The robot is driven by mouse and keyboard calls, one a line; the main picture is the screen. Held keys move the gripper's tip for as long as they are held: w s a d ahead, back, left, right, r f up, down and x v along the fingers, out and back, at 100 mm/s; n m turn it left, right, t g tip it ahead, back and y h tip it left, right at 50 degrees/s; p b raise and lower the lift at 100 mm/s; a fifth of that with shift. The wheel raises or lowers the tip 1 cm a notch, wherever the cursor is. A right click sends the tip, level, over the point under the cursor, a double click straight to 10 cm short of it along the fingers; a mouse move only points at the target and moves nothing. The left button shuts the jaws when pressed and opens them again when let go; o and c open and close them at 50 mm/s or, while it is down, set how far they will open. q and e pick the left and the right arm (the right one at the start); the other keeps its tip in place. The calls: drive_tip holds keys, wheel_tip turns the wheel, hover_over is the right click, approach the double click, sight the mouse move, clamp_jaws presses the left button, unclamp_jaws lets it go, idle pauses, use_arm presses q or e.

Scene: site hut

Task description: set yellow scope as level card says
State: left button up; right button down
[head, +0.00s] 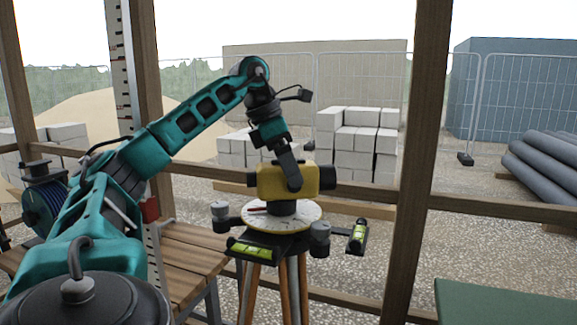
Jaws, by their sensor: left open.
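The yellow scope (268,182) sits level-looking on a tripod, its dark eyepiece end to the right. Below it is a round white dial (282,220) with a red mark at its left side. Grey knobs stand at the left (220,211) and right (320,238) of the tripod head. Green-yellow bubble vials show at front left (250,250) and right (358,236); their bubbles are too small to read. My left gripper (292,183) is open and reaches down over the scope's right half; contact is unclear. I cannot make out a level card. My right gripper is out of view.
A slatted wooden bench (190,262) stands left of the tripod. A wooden post (418,150) and rail are close on the right. A green surface (500,305) is at lower right. Blocks (355,140), pipes (548,165) and a mesh fence lie beyond.

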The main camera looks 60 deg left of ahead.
use_arm(q)
drive_tip(key=p+v, duration=0.2)
drive_tip(key=v, duration=0.4)
drive_tip(key=shift+s+r, duration=0.1)
drive_tip(key=shift+r, duration=0.25)
drive_tip(key=shift+s+a+r, duration=0.15)
drive_tip(key=shift+s+r, duration=0.05)
drive_tip(key=shift+r, duration=0.15)
